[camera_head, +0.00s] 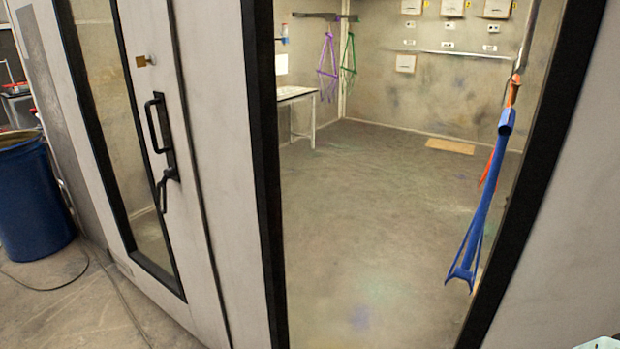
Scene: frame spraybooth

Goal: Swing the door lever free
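The door lever (165,187) is black and angled, and sits low on a black plate on the booth door, left of centre. A black pull handle (155,123) is fixed just above it on the same plate. The door (188,170) is a pale panel with a tall black-framed window on its left. The lever's free part hangs downward. I cannot tell whether it is latched. My gripper is not in view, and nothing touches the lever.
A large black-framed pane or opening (264,200) shows the booth interior with hanging blue (485,200), purple and green frames. A blue drum (32,200) stands at the far left. A cable (100,268) lies on the floor before the door.

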